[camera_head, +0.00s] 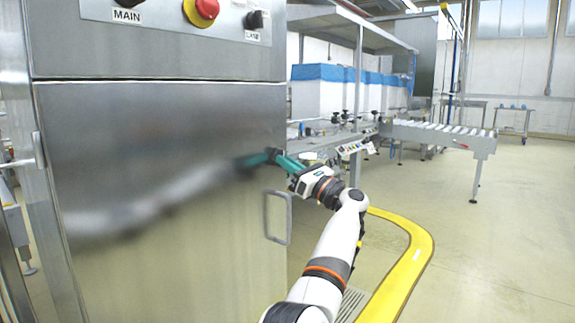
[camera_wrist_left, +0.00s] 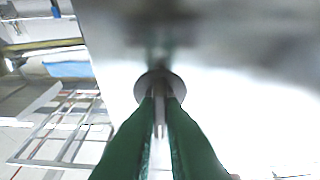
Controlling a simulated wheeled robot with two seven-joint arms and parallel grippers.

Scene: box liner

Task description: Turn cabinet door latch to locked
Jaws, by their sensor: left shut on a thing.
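The cabinet door (camera_head: 150,190) is a large brushed-steel panel at the left in the head view. The door latch shows in the left wrist view as a round metal disc with a narrow tab (camera_wrist_left: 160,83) standing out from the door. My left gripper (camera_head: 274,156) has green fingers and reaches the door's right edge. In the left wrist view the fingers of my left gripper (camera_wrist_left: 160,105) are shut on the latch tab, one on each side. In the head view the latch is hidden behind the fingertips. My right gripper is not in view.
A metal pull handle (camera_head: 277,218) sits on the door below my gripper. Above the door is a panel with a red emergency button (camera_head: 201,12) and black knobs. A yellow floor barrier (camera_head: 405,270) curves at the right. A roller conveyor (camera_head: 440,133) stands farther back.

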